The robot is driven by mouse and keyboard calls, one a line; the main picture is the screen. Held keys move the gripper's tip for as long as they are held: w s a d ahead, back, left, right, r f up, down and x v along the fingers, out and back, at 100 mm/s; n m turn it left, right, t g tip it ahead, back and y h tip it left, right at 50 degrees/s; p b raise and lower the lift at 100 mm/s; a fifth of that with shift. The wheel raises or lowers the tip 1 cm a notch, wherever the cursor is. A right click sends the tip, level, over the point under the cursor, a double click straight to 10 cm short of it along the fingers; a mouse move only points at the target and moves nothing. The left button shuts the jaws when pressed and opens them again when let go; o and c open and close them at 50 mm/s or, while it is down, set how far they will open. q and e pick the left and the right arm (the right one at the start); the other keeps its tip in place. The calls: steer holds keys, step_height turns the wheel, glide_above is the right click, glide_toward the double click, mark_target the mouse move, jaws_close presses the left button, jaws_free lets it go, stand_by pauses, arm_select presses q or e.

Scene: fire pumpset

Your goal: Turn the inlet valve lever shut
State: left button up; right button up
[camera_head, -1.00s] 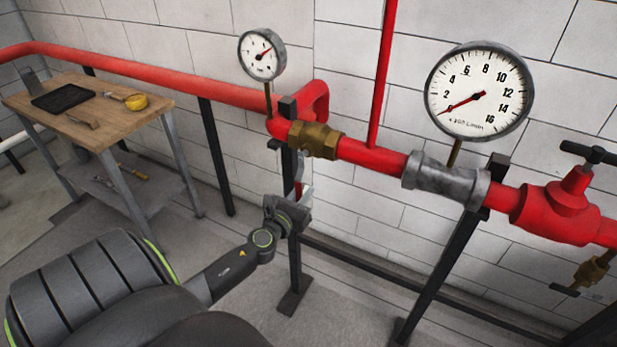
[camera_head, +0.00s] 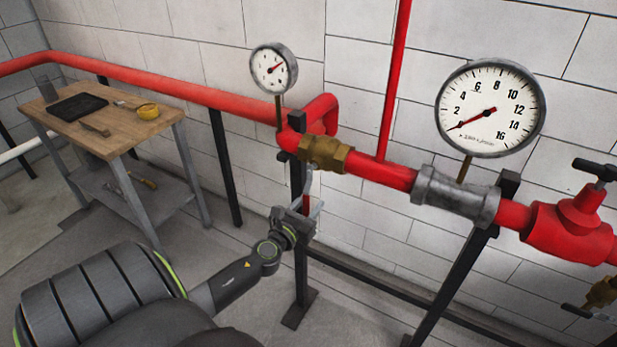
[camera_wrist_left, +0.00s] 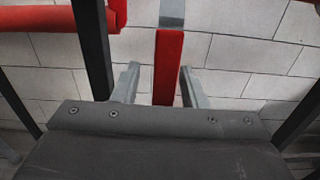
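The brass inlet valve (camera_head: 326,153) sits on the red pipe left of the large gauge. Its lever (camera_head: 309,185) hangs below it, grey at the top with a red grip. My left gripper (camera_head: 305,213) is just below the valve, at the lower end of the lever. In the left wrist view the red grip (camera_wrist_left: 168,65) stands between the two fingers of my left gripper (camera_wrist_left: 159,75). The fingers are apart, with a visible gap on each side of the grip. My right gripper is not in view.
A dark post (camera_head: 300,260) stands right behind my left gripper. A small gauge (camera_head: 273,68) and a large gauge (camera_head: 490,108) rise above the pipe. A red gate valve (camera_head: 572,225) is at the right. A wooden workbench (camera_head: 130,135) with tools stands at the left.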

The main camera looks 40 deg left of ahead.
arm_select(q)
steer(key=b+v, duration=0.4)
steer(key=v, duration=1.3)
steer(key=shift+s, duration=0.2)
steer(key=shift+a+f, duration=0.1)
